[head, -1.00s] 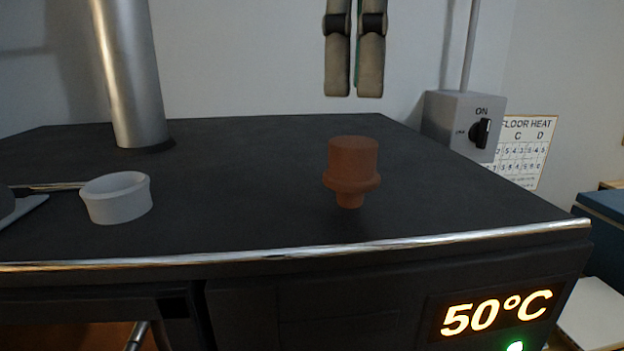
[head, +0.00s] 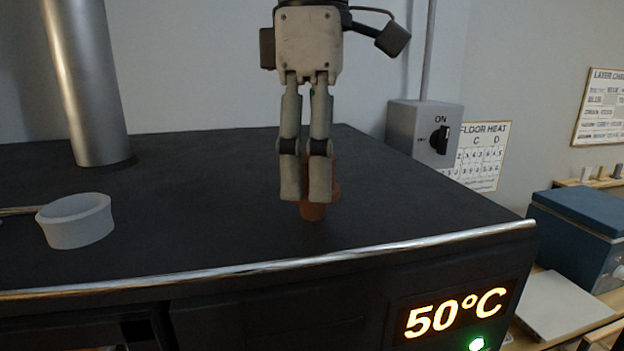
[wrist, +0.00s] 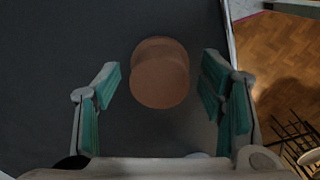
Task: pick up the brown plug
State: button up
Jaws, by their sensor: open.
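The brown plug (head: 313,210) stands on the dark top of the kiln, mostly hidden behind my gripper's fingers in the head view. My gripper (head: 307,197) points straight down in front of it or around it; the head view does not settle which. In the wrist view the plug (wrist: 160,74) shows as a round brown shape seen from above. It lies between the lines of the two green-padded fingers of my gripper (wrist: 164,92), with a gap on each side. The fingers are open and hold nothing.
A white ring-shaped cup (head: 76,221) stands at the left on the dark kiln top (head: 210,215). A metal pipe (head: 88,90) rises behind it. A grey switch box (head: 424,132) is beyond the right back edge. The bright front rim (head: 270,266) borders the top.

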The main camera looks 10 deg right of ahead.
jog(key=c, duration=1.4)
jog(key=shift+r, duration=0.15)
jog(key=shift+r, duration=0.85)
jog(key=shift+s+r, duration=0.1)
jog(key=shift+r, duration=0.75)
jog(key=s+a, duration=0.1)
jog(key=s, duration=0.4)
jog(key=s+a+r, duration=0.1)
jog(key=s, duration=0.9)
jog(key=shift+s+a+r+b, duration=0.2)
jog(key=shift+a+b, duration=0.2)
